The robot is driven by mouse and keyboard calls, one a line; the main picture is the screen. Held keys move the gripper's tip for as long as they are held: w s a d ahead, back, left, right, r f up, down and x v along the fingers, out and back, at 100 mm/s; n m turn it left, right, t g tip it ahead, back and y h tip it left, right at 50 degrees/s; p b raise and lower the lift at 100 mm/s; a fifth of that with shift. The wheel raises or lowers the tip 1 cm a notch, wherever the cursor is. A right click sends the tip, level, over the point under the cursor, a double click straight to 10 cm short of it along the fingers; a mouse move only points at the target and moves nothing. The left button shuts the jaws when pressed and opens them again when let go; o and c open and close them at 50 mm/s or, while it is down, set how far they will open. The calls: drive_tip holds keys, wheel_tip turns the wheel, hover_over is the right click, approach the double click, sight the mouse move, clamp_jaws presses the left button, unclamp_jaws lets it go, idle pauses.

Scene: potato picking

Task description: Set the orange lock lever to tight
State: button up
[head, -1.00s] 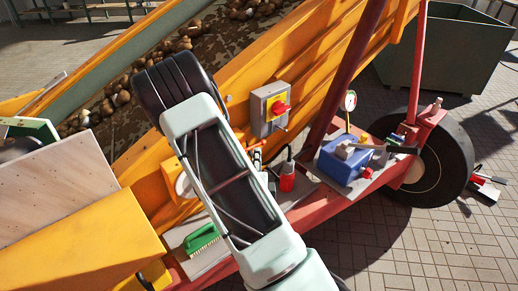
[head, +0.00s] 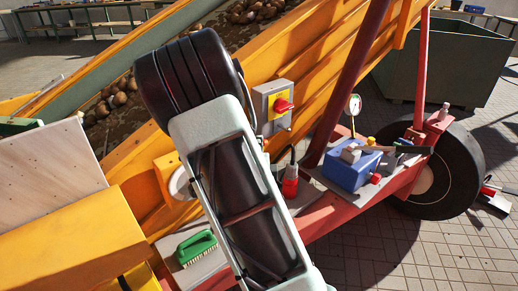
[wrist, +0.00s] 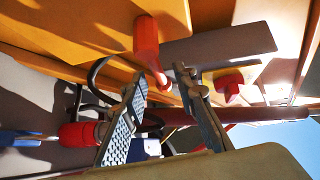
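The orange-red lever (wrist: 147,40) shows in the wrist view, upper middle, against the orange machine frame. Its narrow lower end lies between my fingertips in the picture; I see no clear contact and cannot tell the depth gap. My gripper (wrist: 160,76) is open, with one ridged finger on each side of that end. In the head view my arm covers the lever and the gripper. I cannot read any tight mark.
A grey switch box (head: 264,101) with a red knob (head: 284,105) sits right of my arm. A red plug (head: 290,184), a blue box (head: 347,174) and a green brush (head: 197,246) lie along the red frame. A wheel (head: 459,170) stands at right.

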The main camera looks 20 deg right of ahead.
drive_tip(key=shift+x, duration=1)
clamp_jaws()
